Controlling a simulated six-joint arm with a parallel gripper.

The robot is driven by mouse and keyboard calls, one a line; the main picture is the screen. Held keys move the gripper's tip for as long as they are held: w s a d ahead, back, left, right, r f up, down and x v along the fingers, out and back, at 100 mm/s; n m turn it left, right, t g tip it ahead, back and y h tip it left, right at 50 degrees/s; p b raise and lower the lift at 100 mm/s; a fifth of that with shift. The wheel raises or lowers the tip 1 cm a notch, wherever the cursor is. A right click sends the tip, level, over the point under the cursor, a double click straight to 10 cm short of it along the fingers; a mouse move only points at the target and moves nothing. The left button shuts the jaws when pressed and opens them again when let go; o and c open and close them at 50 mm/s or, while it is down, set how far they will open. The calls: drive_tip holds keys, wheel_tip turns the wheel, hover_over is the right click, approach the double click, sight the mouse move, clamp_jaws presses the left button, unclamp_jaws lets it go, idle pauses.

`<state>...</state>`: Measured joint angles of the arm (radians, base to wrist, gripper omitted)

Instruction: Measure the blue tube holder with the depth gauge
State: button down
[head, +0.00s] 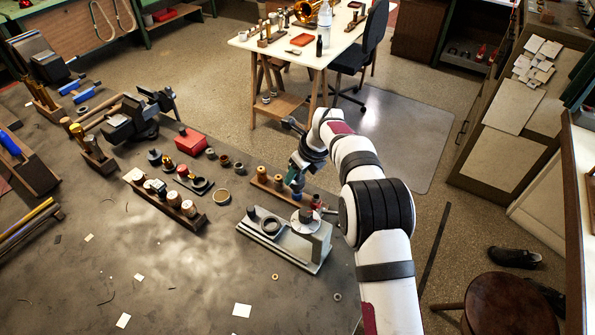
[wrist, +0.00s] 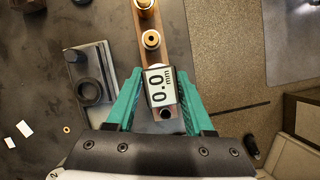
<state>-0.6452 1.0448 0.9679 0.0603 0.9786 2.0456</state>
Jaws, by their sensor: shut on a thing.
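The depth gauge (wrist: 160,86) has a white display reading "0.0 mm". My gripper (wrist: 161,98) is shut on it, with one teal finger on each side. Blue tubes show at the far left: one in a wooden holder (head: 12,145) and two short ones (head: 80,93). I cannot tell which is the blue tube holder.
The wooden rack (wrist: 147,22) carries brass-and-cream pieces. A grey fixture (head: 310,262) with a black ring (head: 271,226) stands beside it. A rack of round-topped tools (head: 172,200), a red box (head: 190,141) and a vice (head: 125,120) stand to the left.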

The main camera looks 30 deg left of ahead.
sight(300, 177)
drive_tip(key=shift+f, duration=1.6)
unclamp_jaws()
drive_tip(key=shift+r, duration=3.5)
